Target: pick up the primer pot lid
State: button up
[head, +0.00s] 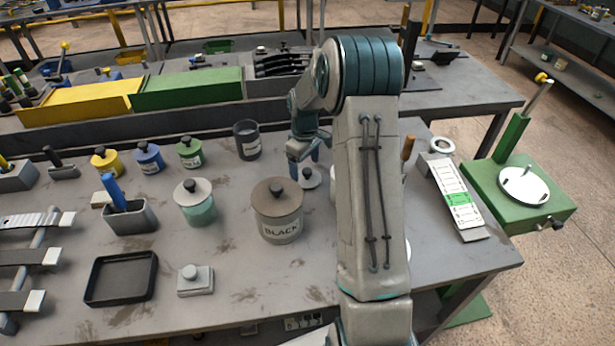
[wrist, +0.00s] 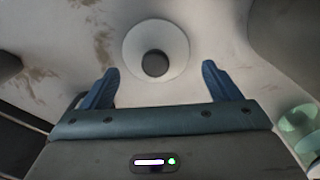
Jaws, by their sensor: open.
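A pale round lid with a black knob (head: 310,179) lies flat on the workbench, just under my gripper and right of the open dark pot. I take it for the primer pot lid, though no lettering on it can be read. In the wrist view the lid (wrist: 172,38) shows whole, its dark knob near the gap between the fingertips. My gripper (wrist: 160,70) is open and empty, its blue fingers spread to either side of the knob, apart from it. In the head view my gripper (head: 309,164) is partly hidden by my arm.
An open dark pot (head: 247,142) stands left of my gripper. The large BLACK pot (head: 281,228) stands in front, close by. A lidded teal pot (head: 199,212) and several small coloured pots are further left. A white scale strip (head: 455,195) lies right of my arm.

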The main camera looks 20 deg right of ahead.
aim_at(307, 170)
jog(key=f, duration=0.2)
jog(key=f+p, duration=0.1)
jog(key=f, duration=0.1)
jog(key=shift+d, duration=0.3)
jog(key=c, duration=0.6)
jog(key=shift+c, duration=0.2)
notch_tip(307, 170, up, 9)
jog(key=shift+f+b, duration=0.1)
jog(key=shift+b, duration=0.8)
jog(key=w+a+r+n+p, duration=0.5)
jog(key=w+a+n+p, duration=0.15)
jog(key=w, duration=0.25)
jog(key=w+a+r+n+p, duration=0.45)
jog(key=w+a+n, duration=0.2)
jog(key=w, duration=0.35)
notch_tip(307, 170, down, 7)
jog(key=n, duration=0.1)
jog(key=shift+s+b, duration=0.15)
jog(key=shift+b, duration=0.25)
